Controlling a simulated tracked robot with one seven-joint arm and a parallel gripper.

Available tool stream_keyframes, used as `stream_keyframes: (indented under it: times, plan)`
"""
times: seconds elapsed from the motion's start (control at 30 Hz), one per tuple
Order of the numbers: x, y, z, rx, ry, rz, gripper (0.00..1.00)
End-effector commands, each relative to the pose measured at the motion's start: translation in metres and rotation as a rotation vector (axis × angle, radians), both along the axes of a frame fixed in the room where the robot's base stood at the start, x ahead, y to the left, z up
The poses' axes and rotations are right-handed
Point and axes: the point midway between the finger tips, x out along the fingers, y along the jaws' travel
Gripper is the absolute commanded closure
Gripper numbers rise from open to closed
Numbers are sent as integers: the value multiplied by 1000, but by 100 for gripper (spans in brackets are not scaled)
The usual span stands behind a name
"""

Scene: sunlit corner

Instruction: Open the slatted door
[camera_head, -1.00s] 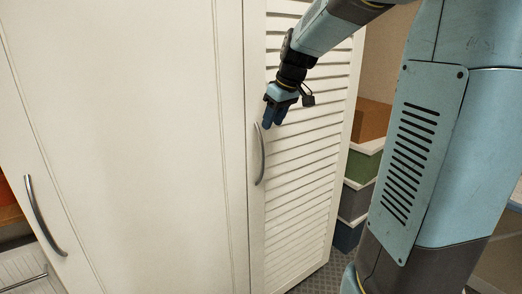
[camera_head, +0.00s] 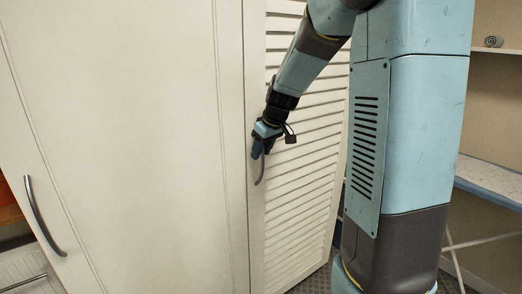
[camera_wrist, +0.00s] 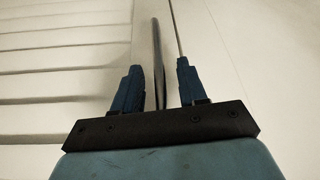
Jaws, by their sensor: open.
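The slatted door (camera_head: 301,180) is white with horizontal louvres and stands to the right of a plain white door in the head view. It looks shut. Its curved metal handle (camera_head: 260,172) is upright near the door's left edge. My gripper (camera_head: 257,153) is at the handle's upper part and hides its top. In the wrist view the handle (camera_wrist: 158,55) runs between the two blue fingers of my gripper (camera_wrist: 157,85), with a gap on each side. The fingers are open. The door's slats (camera_wrist: 60,70) show at the left of the wrist view.
The plain white door (camera_head: 130,130) fills the left, with its own curved handle (camera_head: 42,215). At the right are a shelf with a rolled grey item (camera_head: 494,41) and a light blue surface (camera_head: 490,181). Patterned floor (camera_head: 316,283) shows below the slatted door.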

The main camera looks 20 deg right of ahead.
Motion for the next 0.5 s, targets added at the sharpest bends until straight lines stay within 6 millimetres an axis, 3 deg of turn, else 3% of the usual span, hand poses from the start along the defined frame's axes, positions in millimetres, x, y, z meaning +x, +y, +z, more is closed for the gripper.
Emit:
stream_keyframes:
  times: [0.17,0.5]
  plan:
    - [0,0,0,0,0,0,59]
    - [0,1,0,0,0,1,92]
